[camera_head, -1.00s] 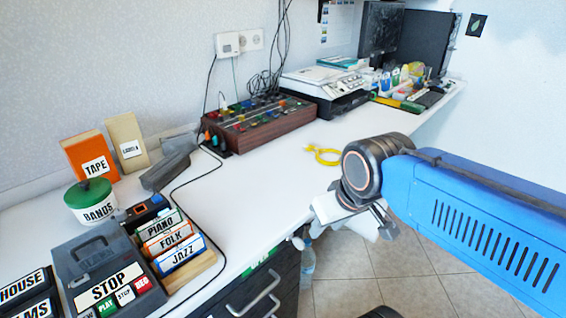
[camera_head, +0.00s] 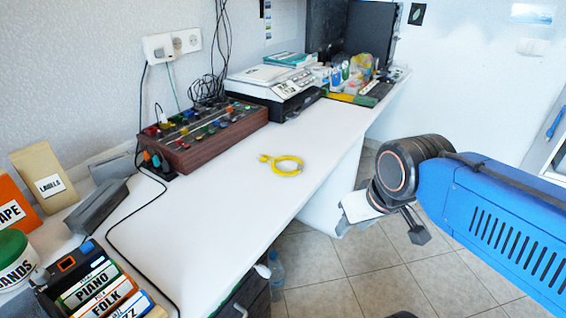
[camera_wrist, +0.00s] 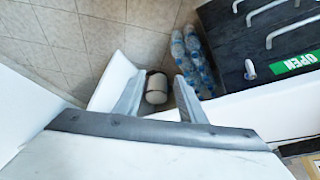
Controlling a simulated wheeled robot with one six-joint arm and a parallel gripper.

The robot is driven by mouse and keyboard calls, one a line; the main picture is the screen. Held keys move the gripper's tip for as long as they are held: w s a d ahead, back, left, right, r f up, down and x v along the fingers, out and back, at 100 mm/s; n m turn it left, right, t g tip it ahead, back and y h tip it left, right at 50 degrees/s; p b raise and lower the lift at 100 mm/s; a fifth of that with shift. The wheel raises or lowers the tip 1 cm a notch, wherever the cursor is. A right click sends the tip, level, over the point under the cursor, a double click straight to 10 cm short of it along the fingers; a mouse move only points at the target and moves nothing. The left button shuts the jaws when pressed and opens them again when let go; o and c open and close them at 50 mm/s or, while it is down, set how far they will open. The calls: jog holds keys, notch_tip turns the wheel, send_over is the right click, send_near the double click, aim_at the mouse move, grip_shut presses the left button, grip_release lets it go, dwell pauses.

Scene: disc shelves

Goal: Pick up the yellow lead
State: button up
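The yellow lead (camera_head: 284,164) lies coiled in a loop on the white desk (camera_head: 230,190), near its right edge, in the head view. It is not seen in the wrist view. My gripper (camera_wrist: 155,90) shows two grey fingers spread apart with nothing between them; the floor and a white cylinder show past them. In the head view my gripper (camera_head: 382,228) hangs over the floor beyond the desk edge, right of the lead and apart from it.
A mixer box (camera_head: 200,135) with a black cable stands behind the lead, and a printer (camera_head: 275,85) further back. Boxes labelled PIANO and FOLK (camera_head: 95,280) are at lower left. Bottles (camera_wrist: 190,55) and dark drawers (camera_wrist: 265,40) are below. The desk around the lead is clear.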

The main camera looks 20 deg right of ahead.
jog(key=o, duration=0.5)
jog(key=shift+r, duration=0.1)
jog(key=o, duration=1)
jog(key=shift+w+a+r+n, duration=0.2)
jog(key=shift+w+r+n, duration=0.3)
jog(key=shift+w+r, duration=0.5)
notch_tip(320, 180, up, 16)
jog(key=n+g, duration=0.5)
jog(key=n, duration=0.8)
send_over(283, 167)
jog(key=f, duration=1.2)
jog(key=shift+w+d+f, duration=0.1)
jog(key=shift+w, duration=0.2)
jog(key=shift+s+f, duration=0.2)
jog(key=shift+f, duration=1.2)
jog(key=shift+s+f, duration=0.15)
jog(key=shift+f, duration=1.25)
